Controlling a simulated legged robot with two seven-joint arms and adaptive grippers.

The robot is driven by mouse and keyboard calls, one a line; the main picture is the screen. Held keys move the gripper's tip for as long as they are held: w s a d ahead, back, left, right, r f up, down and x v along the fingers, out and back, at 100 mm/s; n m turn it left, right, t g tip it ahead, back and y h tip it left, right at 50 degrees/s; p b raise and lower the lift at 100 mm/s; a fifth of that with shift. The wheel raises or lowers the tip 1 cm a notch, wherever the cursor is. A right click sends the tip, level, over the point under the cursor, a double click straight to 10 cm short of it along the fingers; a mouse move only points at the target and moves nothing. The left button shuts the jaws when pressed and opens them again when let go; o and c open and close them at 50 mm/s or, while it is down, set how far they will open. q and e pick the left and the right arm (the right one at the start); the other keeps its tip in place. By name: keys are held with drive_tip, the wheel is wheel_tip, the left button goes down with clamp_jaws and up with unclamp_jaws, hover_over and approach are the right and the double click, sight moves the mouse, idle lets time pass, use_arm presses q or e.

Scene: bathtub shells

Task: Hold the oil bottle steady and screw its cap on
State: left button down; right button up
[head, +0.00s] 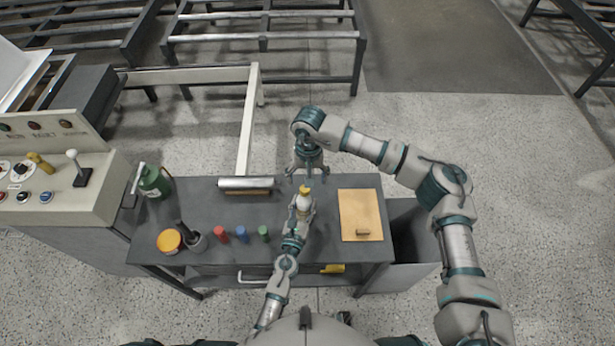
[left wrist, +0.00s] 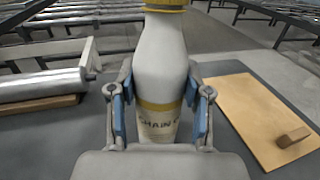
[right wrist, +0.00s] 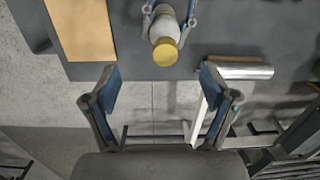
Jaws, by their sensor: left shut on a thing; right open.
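The oil bottle (head: 302,203) is white and stands upright over the dark workbench. It also shows in the left wrist view (left wrist: 160,65), with a yellow band and a partly hidden label. The yellow cap (head: 304,189) sits on top of its neck; I cannot tell how tightly. My left gripper (left wrist: 160,105) is shut on the bottle's body, a blue pad on each side. My right gripper (right wrist: 160,85) is open and empty, beyond the bottle in the head view. In the right wrist view the cap (right wrist: 165,53) is just past its fingertips, apart from them.
A silver roll (head: 246,184) lies left of the bottle, and a tan board (head: 360,210) with a small brown block (head: 363,232) lies right. Red, blue and green cylinders (head: 242,234), an orange-topped tin (head: 169,240) and a green can (head: 153,182) stand on the left.

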wheel_tip(320, 180, up, 12)
drive_tip(key=shift+w+d+f, duration=0.15)
drive_tip(key=shift+w, duration=0.25)
use_arm(q)
drive_tip(key=shift+c, duration=2.1)
unclamp_jaws()
drive_tip(key=v, duration=1.2)
